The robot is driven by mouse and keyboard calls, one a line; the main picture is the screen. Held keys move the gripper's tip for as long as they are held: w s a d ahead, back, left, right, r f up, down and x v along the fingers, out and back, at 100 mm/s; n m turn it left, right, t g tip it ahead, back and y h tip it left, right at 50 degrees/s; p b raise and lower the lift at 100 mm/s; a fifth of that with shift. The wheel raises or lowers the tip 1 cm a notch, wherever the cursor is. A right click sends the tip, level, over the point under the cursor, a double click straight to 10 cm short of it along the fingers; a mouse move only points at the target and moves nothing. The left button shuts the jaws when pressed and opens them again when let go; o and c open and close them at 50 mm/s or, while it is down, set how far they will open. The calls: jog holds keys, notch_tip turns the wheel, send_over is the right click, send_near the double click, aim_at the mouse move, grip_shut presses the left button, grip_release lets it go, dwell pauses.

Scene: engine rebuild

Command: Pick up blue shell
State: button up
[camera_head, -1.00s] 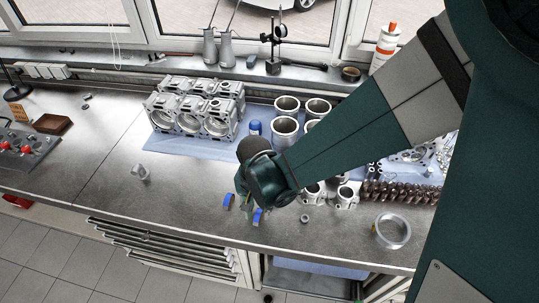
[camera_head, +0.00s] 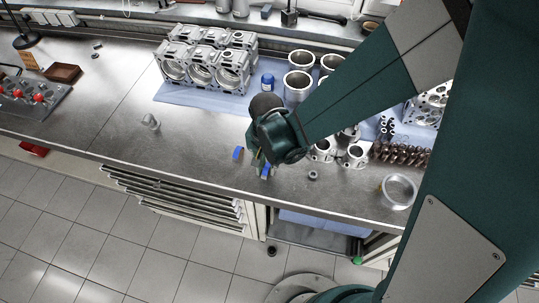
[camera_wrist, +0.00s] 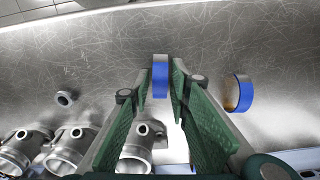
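A curved blue shell (camera_wrist: 160,80) with a grey upper part stands edge-on between the fingertips of my gripper (camera_wrist: 162,88) in the wrist view. The green fingers lie close on both sides of it and appear shut on it. In the head view this shell (camera_head: 267,170) shows below my gripper (camera_head: 261,161), near the bench's front edge. I cannot tell whether it touches the bench. A second blue shell (camera_head: 238,153) stands on the bench to the left. It also shows in the wrist view (camera_wrist: 241,93), to the right of my gripper, blue outside and brownish inside.
Grey cylinder parts (camera_head: 355,155) and a small nut-like ring (camera_head: 313,175) stand right of my gripper. The bench (camera_head: 195,150) is mostly clear to the left.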

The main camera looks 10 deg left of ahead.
aim_at(267, 167)
grip_shut()
jog(key=shift+r, duration=0.15)
jog(key=shift+r+p, duration=0.4)
jog(key=shift+r, duration=4.45)
